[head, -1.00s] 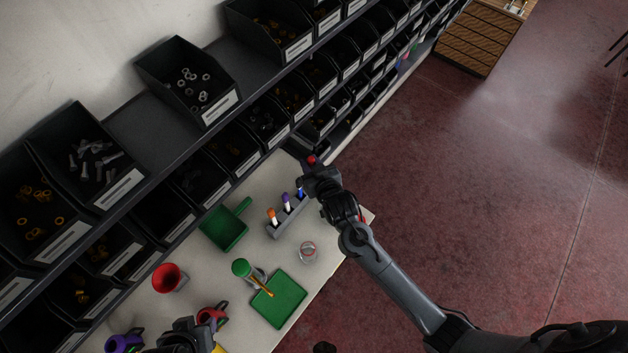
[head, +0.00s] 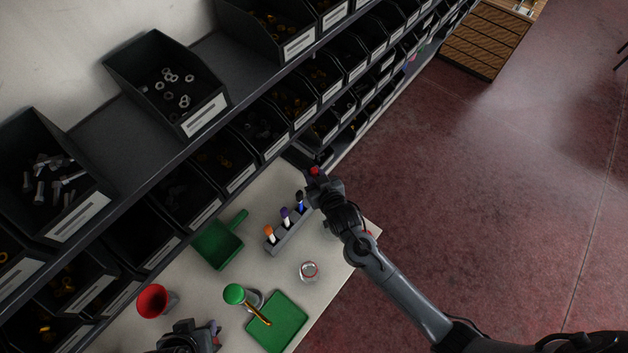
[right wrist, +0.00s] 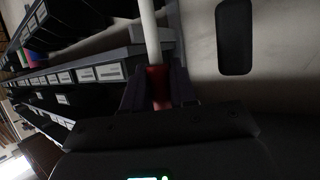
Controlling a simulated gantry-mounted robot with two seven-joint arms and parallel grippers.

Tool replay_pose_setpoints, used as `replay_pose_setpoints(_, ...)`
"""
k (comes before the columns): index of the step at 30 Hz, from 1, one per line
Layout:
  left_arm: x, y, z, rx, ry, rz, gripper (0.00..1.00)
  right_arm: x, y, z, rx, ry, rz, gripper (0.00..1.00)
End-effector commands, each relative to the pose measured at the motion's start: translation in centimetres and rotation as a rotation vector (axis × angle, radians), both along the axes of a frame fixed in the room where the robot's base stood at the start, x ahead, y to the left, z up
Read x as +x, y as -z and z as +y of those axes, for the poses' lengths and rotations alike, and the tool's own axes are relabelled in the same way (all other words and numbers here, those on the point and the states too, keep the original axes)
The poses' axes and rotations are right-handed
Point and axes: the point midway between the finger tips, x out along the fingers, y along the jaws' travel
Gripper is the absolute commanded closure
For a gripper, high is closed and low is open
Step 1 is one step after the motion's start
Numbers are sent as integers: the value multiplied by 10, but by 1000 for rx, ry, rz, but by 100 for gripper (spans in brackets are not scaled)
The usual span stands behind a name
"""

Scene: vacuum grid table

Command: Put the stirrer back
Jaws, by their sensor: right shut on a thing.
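My right gripper (head: 316,184) is at the far end of the bench, beside the grey rack (head: 287,238). A red tip (head: 314,171) shows at its jaws. In the right wrist view the right gripper (right wrist: 158,95) is shut on the red part of a white rod (right wrist: 149,30), which I take for the stirrer. The rod points away from the jaws; its far end is out of view. The rack holds upright pieces with orange (head: 269,231), purple (head: 285,212) and dark blue (head: 299,196) tops. My left gripper (head: 188,338) is partly visible at the bottom edge; its jaws are unclear.
A green scoop (head: 218,243), a red funnel (head: 154,301), a small clear round item (head: 309,271), a green-topped piece with a brown stick (head: 234,294) and a green tray (head: 279,324) are on the bench. Shelves of black bins (head: 165,85) run along the left.

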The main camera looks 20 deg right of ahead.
Motion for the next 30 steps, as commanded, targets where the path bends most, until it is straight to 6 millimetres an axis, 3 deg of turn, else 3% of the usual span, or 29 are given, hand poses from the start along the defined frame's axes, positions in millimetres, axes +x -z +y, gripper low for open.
replay_pose_setpoints(9,0,3,0,-2,-2,-1,57,0,33,0,0,0,0,100)
replay_pose_setpoints(22,1,4,-3,-14,-9,-2,57,0,38,0,0,0,0,100)
replay_pose_setpoints(23,1,4,-3,-14,-9,-1,57,0,37,0,0,0,0,71)
replay_pose_setpoints(27,1,4,-3,-13,-9,-1,57,0,37,0,0,0,0,49)
replay_pose_setpoints(30,1,4,-3,-11,-7,-1,57,0,37,0,0,0,0,48)
